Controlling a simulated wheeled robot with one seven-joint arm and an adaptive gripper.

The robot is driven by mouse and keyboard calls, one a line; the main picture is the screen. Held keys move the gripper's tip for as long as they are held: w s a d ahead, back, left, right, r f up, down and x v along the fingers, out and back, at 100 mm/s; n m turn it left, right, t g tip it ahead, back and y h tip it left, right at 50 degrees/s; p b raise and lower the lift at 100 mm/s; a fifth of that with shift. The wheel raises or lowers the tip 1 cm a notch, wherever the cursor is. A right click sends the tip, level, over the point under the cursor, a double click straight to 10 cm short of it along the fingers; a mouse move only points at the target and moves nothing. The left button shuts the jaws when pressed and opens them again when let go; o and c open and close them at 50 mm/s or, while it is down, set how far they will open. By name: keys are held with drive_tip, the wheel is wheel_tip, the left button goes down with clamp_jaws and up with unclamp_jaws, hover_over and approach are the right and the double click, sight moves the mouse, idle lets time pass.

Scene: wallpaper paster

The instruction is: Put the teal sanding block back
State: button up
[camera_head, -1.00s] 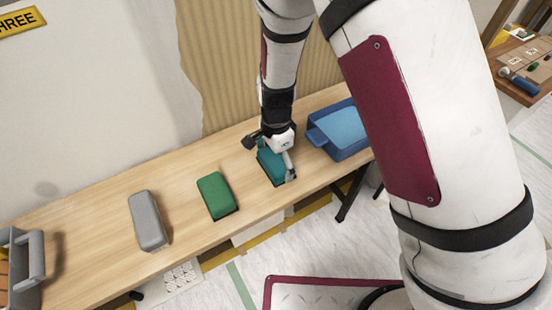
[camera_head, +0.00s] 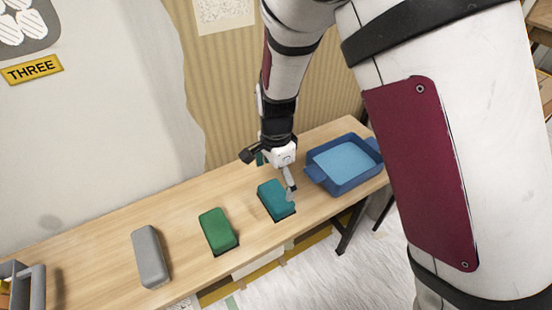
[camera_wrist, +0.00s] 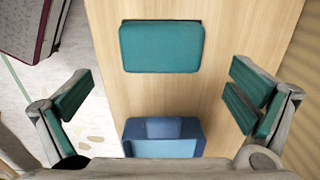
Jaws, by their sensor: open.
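The teal sanding block (camera_head: 275,200) lies flat on the wooden table, between the green block and the blue tray. In the wrist view the teal block (camera_wrist: 160,47) lies beyond the fingertips, roughly centred between them, with clear table around it. My gripper (camera_head: 277,176) is just above and behind the block in the head view, and one finger overlaps the block's right side. In the wrist view my gripper (camera_wrist: 158,105) is wide open, with teal pads and nothing between them.
A green block (camera_head: 217,230) and a grey block (camera_head: 150,257) lie to the left on the table (camera_head: 188,230). A blue tray (camera_head: 372,176) stands to the right. A grey caddy (camera_head: 38,290) is at the far left. The wall runs along the table's back edge.

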sight(276, 195)
wheel_tip(276, 195, up, 5)
drive_tip(key=shift+r+p, duration=0.1)
drive_tip(key=shift+p, duration=0.45)
drive_tip(key=s+d+r+n+y, duration=0.1)
drive_tip(key=s+d+r+n, duration=0.1)
drive_tip(key=s+d+r, duration=0.5)
drive_tip(key=s+d+r+n, duration=0.25)
drive_tip(key=d+r, duration=0.25)
drive_tip(key=r, duration=0.4)
drive_tip(key=s+d+r+n, duration=0.1)
drive_tip(key=s+d+n, duration=0.1)
drive_tip(key=s, duration=0.4)
drive_tip(key=s+d+r+n, duration=0.2)
drive_tip(key=s+d, duration=0.3)
drive_tip(key=s, duration=0.2)
drive_tip(key=s+d+r+n+t+h, duration=0.1)
drive_tip(key=s+d+n, duration=0.1)
drive_tip(key=s, duration=0.4)
drive_tip(key=shift+s+d+r+n, duration=0.25)
drive_tip(key=shift+d+n, duration=0.1)
drive_tip(key=shift+d, duration=0.35)
wheel_tip(276, 195, up, 19)
drive_tip(key=t+p, duration=0.3)
drive_tip(key=p, duration=1.4)
drive_tip(key=shift+a+r+p, duration=0.15)
drive_tip(key=shift+r+p, duration=0.05)
drive_tip(key=shift+p, duration=0.1)
